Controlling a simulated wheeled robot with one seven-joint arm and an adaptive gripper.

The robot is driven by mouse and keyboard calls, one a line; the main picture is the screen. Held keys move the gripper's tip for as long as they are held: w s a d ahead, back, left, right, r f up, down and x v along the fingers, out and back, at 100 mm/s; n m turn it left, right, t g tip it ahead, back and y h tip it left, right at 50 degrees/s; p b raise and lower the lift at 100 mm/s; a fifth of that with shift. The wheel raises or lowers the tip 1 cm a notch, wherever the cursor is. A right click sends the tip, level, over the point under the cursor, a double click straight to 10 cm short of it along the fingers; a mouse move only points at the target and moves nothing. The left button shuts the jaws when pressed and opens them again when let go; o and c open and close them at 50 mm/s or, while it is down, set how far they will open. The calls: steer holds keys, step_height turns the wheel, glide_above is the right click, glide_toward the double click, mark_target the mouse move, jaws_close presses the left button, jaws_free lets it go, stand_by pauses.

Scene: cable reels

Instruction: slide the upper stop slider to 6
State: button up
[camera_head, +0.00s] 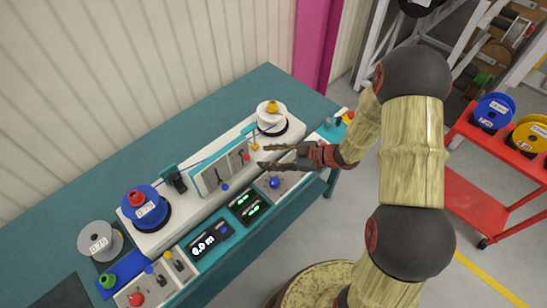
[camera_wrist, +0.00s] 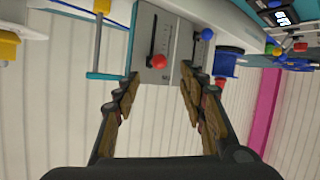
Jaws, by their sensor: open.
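The grey slider panel (camera_head: 212,178) stands on the white machine body and carries two slotted sliders. Its red knob (camera_head: 246,156) is on the right slot and its blue knob (camera_head: 225,187) is lower left. In the wrist view the red knob (camera_wrist: 158,61) shows just beyond and between my fingertips, with the blue knob (camera_wrist: 207,33) to its upper right. The scale marks are too small to read, and I cannot tell which knob is the upper stop. My gripper (camera_head: 263,157) is open and empty, pointing left at the panel, its fingertips close to the red knob.
A blue reel (camera_head: 148,208) sits on the machine's left end and a white reel (camera_head: 271,120) on its right end. A teal bar (camera_wrist: 104,76) crosses left of the panel in the wrist view. Displays (camera_head: 209,241) and a control console lie in front. A red cart (camera_head: 505,150) stands right.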

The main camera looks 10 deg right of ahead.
mark_target(245, 155)
steer(key=x, duration=0.7)
steer(key=shift+f, duration=0.1)
steer(key=shift+c, duration=0.3)
jaws_close()
steer(key=c, duration=0.6)
jaws_free()
jaws_close()
